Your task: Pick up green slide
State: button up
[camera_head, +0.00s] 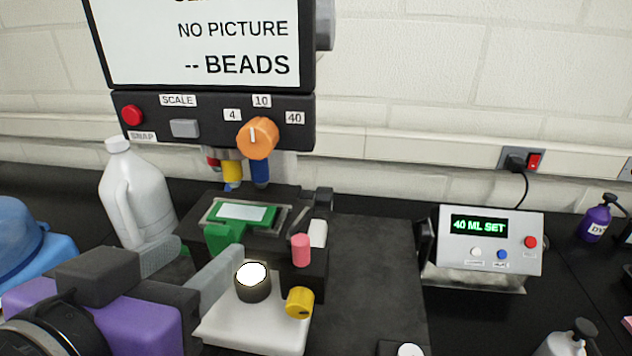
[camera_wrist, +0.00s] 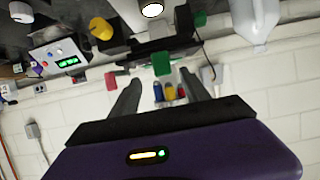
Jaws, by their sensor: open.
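The green slide (camera_head: 224,236) lies on the dark microscope stage (camera_head: 285,205). It has a green frame around a pale middle and a green block at its near left. In the wrist view, which is upside down, the green block (camera_wrist: 162,64) shows just beyond and between the fingers. My gripper (camera_head: 207,256) is open and empty at the lower left, its fingers pointing toward the stage, close to the green block. Both fingers of my gripper (camera_wrist: 162,80) show apart in the wrist view. I cannot tell the exact gap to the block.
Objective lenses (camera_head: 232,170) hang above the stage under the screen housing (camera_head: 215,125). A lamp (camera_head: 253,283), a yellow knob (camera_head: 299,302) and a pink knob (camera_head: 300,249) stand in front. A white jug (camera_head: 135,195) is at left, a control box (camera_head: 490,240) at right.

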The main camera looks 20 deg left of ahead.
aim_at(217, 241)
jog(key=x, duration=0.4)
jog(key=shift+w+a+f+p, duration=0.2)
jog(key=shift+a+f+p, duration=0.1)
jog(key=shift+f+p, duration=0.1)
grip_shut()
